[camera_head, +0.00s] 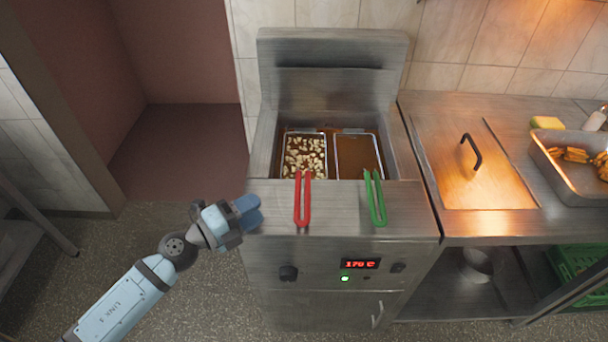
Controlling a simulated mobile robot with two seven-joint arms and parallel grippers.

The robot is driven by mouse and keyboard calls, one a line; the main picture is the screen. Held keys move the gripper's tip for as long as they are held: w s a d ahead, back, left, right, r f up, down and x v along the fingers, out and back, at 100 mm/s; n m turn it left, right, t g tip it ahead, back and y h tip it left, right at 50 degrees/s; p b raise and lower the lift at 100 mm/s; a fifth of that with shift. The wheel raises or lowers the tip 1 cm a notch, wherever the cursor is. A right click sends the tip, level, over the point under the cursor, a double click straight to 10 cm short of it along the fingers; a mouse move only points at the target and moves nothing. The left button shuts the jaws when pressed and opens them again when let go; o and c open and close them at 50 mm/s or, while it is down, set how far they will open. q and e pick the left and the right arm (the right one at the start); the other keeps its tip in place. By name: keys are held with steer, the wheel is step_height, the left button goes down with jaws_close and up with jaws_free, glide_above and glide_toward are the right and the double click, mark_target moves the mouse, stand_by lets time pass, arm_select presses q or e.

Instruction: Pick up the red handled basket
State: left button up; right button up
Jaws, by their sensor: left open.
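The red handled basket sits in the left side of the fryer, with its red handle (302,202) hanging over the front edge. Its wire basket (305,155) holds many pale pieces of food in brown oil. My left gripper (250,212) is open and empty, just left of the fryer's front and to the left of the red handle, not touching it. My right gripper is not in view.
A green handled basket (375,200) sits to the right in the same fryer (350,225). A steel counter with a lidded hatch (470,180) stands to the right, with a food tray (580,178) at its far end. Open floor (200,290) lies to the left.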

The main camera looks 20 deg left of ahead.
mark_target(296, 185)
arm_select(q)
steer(key=p+x, duration=0.1)
steer(key=x, duration=0.5)
steer(key=shift+d+r, duration=0.1)
steer(key=x, duration=0.5)
steer(key=shift+w+f, duration=0.3)
steer(key=shift+w, duration=0.2)
steer(key=shift+r, duration=0.1)
jaws_close()
